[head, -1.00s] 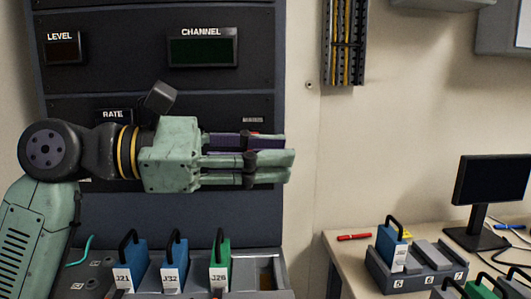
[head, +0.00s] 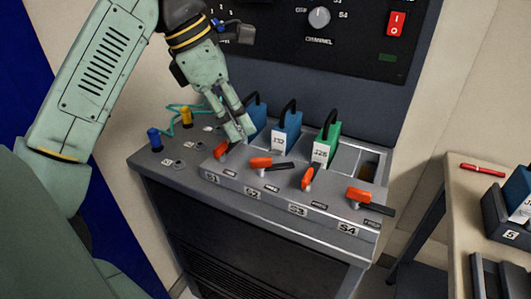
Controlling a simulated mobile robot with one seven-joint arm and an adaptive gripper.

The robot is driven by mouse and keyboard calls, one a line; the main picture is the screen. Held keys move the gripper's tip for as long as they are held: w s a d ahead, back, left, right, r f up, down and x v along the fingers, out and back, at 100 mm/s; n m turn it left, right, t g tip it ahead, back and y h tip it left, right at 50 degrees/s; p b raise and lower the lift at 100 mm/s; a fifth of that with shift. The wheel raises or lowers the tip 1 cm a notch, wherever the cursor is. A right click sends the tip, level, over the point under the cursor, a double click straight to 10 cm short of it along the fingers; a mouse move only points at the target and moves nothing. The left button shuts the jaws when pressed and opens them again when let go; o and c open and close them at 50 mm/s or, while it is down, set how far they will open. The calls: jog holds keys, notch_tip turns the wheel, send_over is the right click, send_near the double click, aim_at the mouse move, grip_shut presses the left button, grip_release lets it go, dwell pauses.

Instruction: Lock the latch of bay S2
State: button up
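Bay S2 holds a blue module (head: 287,128) with a black handle and a white label. Its latch (head: 261,163) has an orange end and a dark bar, lying sideways along the sloped front above the S2 label (head: 251,192). My gripper (head: 240,132) points down above the S1 latch (head: 221,150), up and left of the S2 latch. It partly hides the S1 latch and the blue module (head: 257,113) in S1. Whether it touches anything is unclear. The fingertips look close together; I cannot tell if they are shut.
The S3 latch (head: 307,179) is turned lengthwise, in front of a green module (head: 330,141). The S4 latch (head: 361,195) lies sideways before an empty bay (head: 369,169). Yellow (head: 186,115) and blue (head: 154,138) plugs stand left. A side table (head: 475,190) is at right.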

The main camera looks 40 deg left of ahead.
aim_at(261, 158)
jog(key=p+x, duration=0.1)
jog(key=x, duration=0.8)
jog(key=shift+w+d+f, duration=0.1)
jog(key=shift+w, duration=0.05)
jog(key=shift+c, duration=0.2)
grip_shut()
